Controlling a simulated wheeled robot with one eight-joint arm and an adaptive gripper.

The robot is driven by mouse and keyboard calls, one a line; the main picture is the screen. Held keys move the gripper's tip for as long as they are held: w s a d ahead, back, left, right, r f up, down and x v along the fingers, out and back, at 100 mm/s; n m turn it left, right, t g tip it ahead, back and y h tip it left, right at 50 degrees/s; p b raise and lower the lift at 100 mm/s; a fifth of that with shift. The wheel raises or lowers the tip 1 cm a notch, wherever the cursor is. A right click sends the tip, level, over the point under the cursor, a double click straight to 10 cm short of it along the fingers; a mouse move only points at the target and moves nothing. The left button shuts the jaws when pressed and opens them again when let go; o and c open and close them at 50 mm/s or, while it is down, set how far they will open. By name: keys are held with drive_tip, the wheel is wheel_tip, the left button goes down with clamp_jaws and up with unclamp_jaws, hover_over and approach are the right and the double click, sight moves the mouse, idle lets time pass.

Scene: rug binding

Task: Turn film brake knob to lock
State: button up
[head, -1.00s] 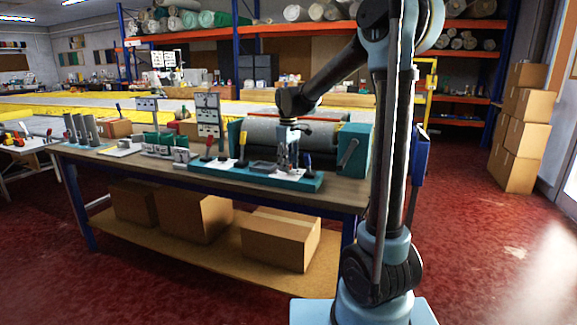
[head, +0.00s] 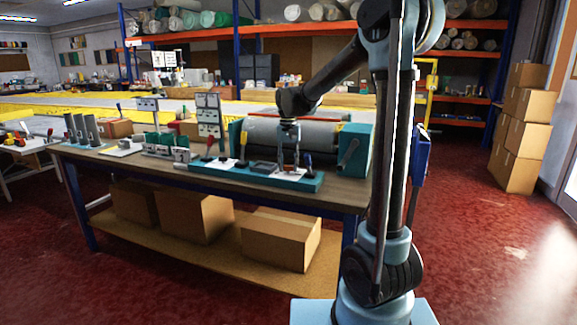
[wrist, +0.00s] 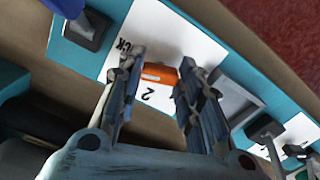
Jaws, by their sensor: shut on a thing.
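The orange film brake knob (wrist: 160,74) lies between my fingers in the wrist view. It sits on a white label plate (wrist: 172,42) printed with a "2" and letters ending in "CK"; part of the word is hidden by a finger. My gripper (wrist: 162,66) points down and is shut on the knob, one finger on each side. In the head view my gripper (head: 288,168) stands over the teal control base (head: 300,183) at the front of the roll machine.
A blue-handled lever (head: 307,160) stands close to the right of my gripper. A yellow-handled lever (head: 243,142) and a red-handled lever (head: 210,145) stand to the left. The grey roll (head: 265,131) lies just behind, with a teal end housing (head: 354,150) at right.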

drive_tip(key=m, duration=0.3)
drive_tip(key=shift+w+m, duration=0.1)
drive_tip(key=shift+m, duration=0.2)
idle(0.3)
drive_tip(key=o, duration=1.1)
drive_tip(key=shift+c, duration=0.2)
wheel_tip(320, 180, up, 12)
drive_tip(key=shift+f, duration=0.1)
